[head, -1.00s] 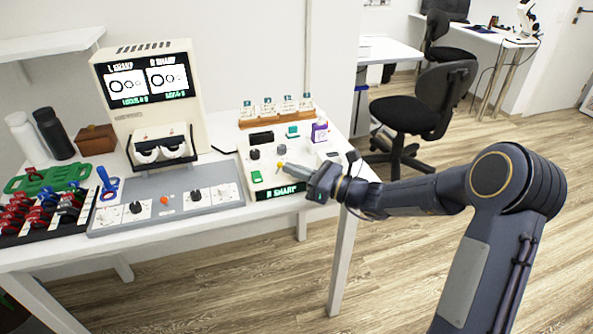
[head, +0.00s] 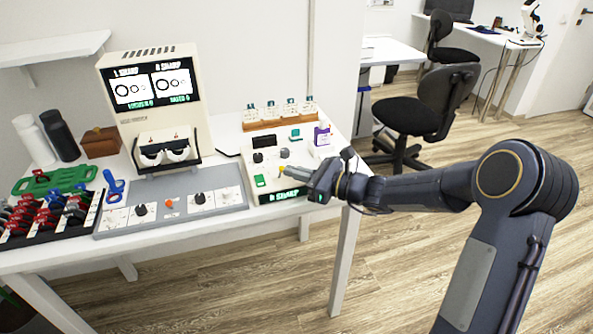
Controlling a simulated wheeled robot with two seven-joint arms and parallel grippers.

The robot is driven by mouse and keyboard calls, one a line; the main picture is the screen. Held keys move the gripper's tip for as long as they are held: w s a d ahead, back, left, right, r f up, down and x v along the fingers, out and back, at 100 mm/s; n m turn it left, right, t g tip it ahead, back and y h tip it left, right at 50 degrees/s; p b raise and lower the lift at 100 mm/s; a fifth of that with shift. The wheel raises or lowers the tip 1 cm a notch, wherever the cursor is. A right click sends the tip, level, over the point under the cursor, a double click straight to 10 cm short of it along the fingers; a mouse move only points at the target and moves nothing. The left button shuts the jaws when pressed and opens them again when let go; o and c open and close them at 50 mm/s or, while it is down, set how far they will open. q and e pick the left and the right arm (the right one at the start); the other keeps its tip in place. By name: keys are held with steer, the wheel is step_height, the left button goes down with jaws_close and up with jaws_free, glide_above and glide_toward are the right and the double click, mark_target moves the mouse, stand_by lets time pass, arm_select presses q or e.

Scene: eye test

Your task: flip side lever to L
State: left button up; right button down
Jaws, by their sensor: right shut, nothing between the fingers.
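A white control box (head: 246,168) stands at the right end of the table, with a green button, dark knobs and a lit strip reading "SHARP" along its front. A small yellow-tipped lever (head: 281,171) stands on its top panel; I take it for the side lever. My right gripper (head: 288,170) reaches in from the right over the box. It is shut with nothing in it, its fingertips right beside the yellow tip. I cannot tell whether they touch, nor which side the lever leans to. My left gripper is out of view.
A cream eye-test machine (head: 125,130) with two ring screens stands behind a grey knob panel (head: 225,203). Trial frames and a rack (head: 60,225) with red and blue handles lie left. A wooden card holder (head: 262,126) and a purple-white box (head: 322,136) stand behind the control box.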

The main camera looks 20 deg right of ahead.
mark_target(290, 183)
steer(key=shift+a+r+n+g+h+p, duration=0.4)
steer(key=shift+r+n+h+p, duration=0.3)
steer(key=shift+p, duration=0.1)
steer(key=shift+a+r+n+g+h+p, duration=0.15)
steer(key=shift+a+n+g+h+p, duration=0.35)
steer(key=shift+n+h+p, duration=0.35)
steer(key=shift+d+f+b, duration=0.1)
steer(key=shift+f+b, duration=0.15)
steer(key=shift+b, duration=0.05)
steer(key=shift+r, duration=0.15)
steer(key=shift+r+p, duration=0.65)
steer(key=shift+r, duration=0.05)
